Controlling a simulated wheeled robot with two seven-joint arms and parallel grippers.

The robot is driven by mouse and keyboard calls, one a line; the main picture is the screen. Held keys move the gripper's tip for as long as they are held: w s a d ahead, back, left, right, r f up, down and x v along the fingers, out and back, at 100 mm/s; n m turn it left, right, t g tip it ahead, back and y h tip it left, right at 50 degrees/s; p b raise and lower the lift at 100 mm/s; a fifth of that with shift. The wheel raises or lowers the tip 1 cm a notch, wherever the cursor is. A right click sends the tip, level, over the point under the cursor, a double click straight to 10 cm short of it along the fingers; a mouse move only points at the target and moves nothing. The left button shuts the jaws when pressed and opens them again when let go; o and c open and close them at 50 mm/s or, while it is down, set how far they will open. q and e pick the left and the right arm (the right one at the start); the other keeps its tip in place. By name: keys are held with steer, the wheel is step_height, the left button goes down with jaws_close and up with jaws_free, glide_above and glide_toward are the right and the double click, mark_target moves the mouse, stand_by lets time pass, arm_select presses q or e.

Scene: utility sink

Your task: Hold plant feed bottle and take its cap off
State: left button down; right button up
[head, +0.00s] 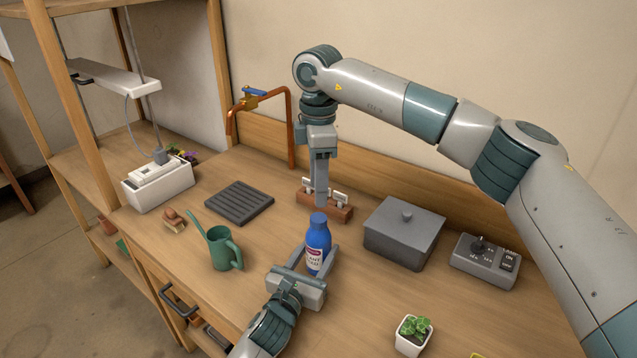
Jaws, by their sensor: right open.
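The plant feed bottle (318,243) is blue with a red and white label and stands upright near the middle of the bench. Its blue cap (318,218) is on top. My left gripper (319,256) comes from the front, with a finger on each side of the bottle's body and no clear gap, so it looks shut on it. My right gripper (321,200) points straight down just above and behind the cap. It is open and empty; its fingers overlap in this view, hiding the gap between them.
A green watering can (225,250) stands left of the bottle. A grey lidded box (403,235) and a switch box (484,262) are to the right. A reddish-brown rack (334,212) is behind, a potted plant (412,335) in front. A dark slatted tray (239,203) lies back left.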

mark_target(319, 217)
steer(key=shift+f, duration=0.1)
steer(key=shift+f, duration=3.9)
steer(key=shift+c, duration=0.7)
steer(key=c, duration=1)
steer(key=shift+o, duration=0.2)
